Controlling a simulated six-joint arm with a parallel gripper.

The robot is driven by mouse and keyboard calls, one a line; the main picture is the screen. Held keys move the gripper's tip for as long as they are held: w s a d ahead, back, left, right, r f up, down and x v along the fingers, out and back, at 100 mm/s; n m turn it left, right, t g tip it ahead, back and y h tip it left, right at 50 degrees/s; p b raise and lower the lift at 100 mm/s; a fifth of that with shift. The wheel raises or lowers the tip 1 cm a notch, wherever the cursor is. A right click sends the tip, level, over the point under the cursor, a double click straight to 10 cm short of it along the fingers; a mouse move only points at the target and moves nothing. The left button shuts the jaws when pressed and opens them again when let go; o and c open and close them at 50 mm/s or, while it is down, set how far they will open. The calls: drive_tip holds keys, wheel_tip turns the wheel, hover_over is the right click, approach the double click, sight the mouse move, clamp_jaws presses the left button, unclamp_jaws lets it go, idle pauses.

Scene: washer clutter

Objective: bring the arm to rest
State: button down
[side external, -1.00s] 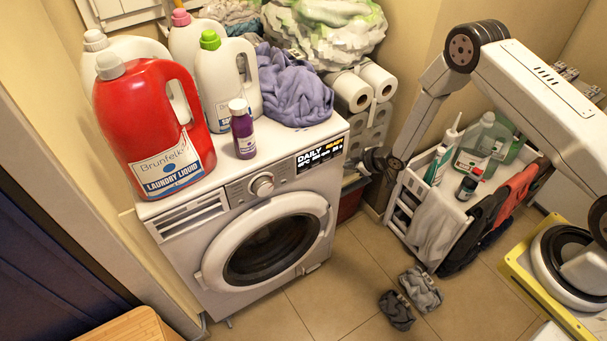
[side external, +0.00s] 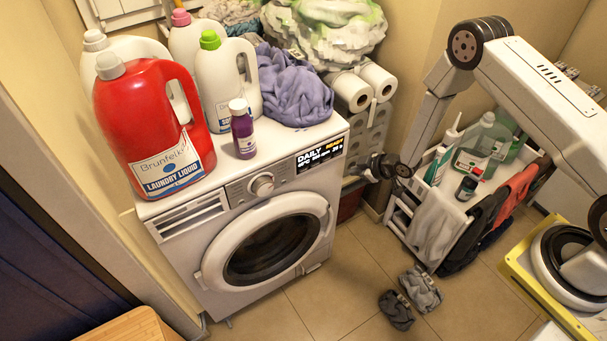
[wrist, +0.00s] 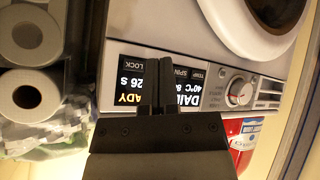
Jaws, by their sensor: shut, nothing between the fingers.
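My gripper (side external: 372,172) is by the right front edge of the washing machine (side external: 165,228), beside its display, in the side external view. In the wrist view my gripper (wrist: 159,62) has its two dark fingers together, with nothing between them. The fingers stand in front of the lit display (wrist: 133,80) and hide part of it. The display reads DAILY and READY in the side external view. The washer's round door (side external: 212,262) looks shut. My arm bends high at the right, with its base on the yellow-edged stand.
A red detergent jug (side external: 128,105), a small purple bottle (side external: 243,135) and purple cloth (side external: 290,90) are on the washer. Paper rolls (side external: 352,92) are stacked behind my gripper. A white rack (side external: 402,205) with bottles stands right of it. Grey slippers (side external: 421,288) lie on open floor.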

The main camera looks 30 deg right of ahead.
drive_tip(key=s+d+r+m+g+h, duration=0.1)
drive_tip(key=s+r+m+g+h, duration=0.25)
drive_tip(key=r, duration=1.25)
drive_tip(key=s+a+r+m+g, duration=0.1)
drive_tip(key=s+r+m, duration=0.1)
drive_tip(key=s+r, duration=0.3)
drive_tip(key=s+a+r+m+g, duration=0.1)
drive_tip(key=s+r, duration=0.5)
drive_tip(key=s, duration=0.6)
drive_tip(key=shift+s+m+g, duration=0.4)
drive_tip(key=shift+m+g, duration=0.05)
drive_tip(key=shift+y, duration=0.25)
